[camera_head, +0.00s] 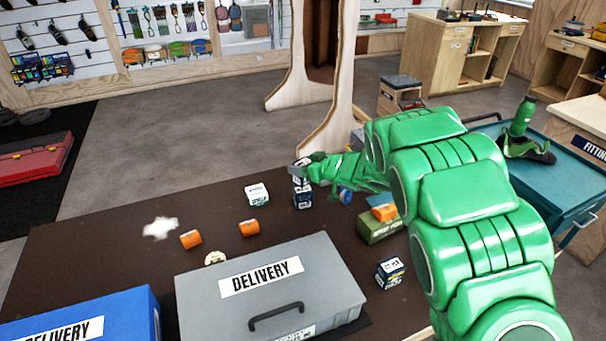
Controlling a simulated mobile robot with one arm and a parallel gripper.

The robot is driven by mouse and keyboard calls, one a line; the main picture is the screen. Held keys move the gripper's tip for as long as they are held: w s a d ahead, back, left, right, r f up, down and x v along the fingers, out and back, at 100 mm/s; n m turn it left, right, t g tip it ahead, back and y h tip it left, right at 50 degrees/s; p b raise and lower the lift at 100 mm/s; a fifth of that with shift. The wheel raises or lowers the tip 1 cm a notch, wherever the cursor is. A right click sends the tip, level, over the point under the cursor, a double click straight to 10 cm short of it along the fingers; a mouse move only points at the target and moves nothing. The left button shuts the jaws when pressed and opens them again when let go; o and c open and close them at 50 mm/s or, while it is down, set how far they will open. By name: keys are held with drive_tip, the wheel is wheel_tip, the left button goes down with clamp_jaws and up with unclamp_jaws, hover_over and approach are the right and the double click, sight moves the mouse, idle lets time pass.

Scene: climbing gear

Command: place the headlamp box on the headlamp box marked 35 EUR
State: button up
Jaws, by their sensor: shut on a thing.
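My green arm reaches in from the right, and my gripper (300,169) is at the far side of the brown table. It is shut on a small dark and white box (298,180), taken to be the headlamp box and partly hidden by the fingers. Directly below it stands a dark blue and white box (303,199) on the table, which looks like the other headlamp box. The held box appears right above it; I cannot tell whether they touch. A similar dark blue and white box (390,273) stands at the table's right. No price mark is readable.
A grey DELIVERY case (330,262) and a blue one (130,305) fill the near table. A white and green box (257,195) stands just left of the gripper. Orange items (249,228) lie nearby. An olive box (377,228) is under my arm. The table's left is fairly clear.

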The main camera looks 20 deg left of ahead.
drive_tip(key=shift+w+a+f, duration=0.15)
drive_tip(key=shift+w+f, duration=0.1)
drive_tip(key=shift+f, duration=1.55)
drive_tip(key=o, duration=1.2)
drive_tip(key=shift+f, duration=0.1)
drive_tip(key=v, duration=1.2)
drive_tip(key=shift+s, duration=0.1)
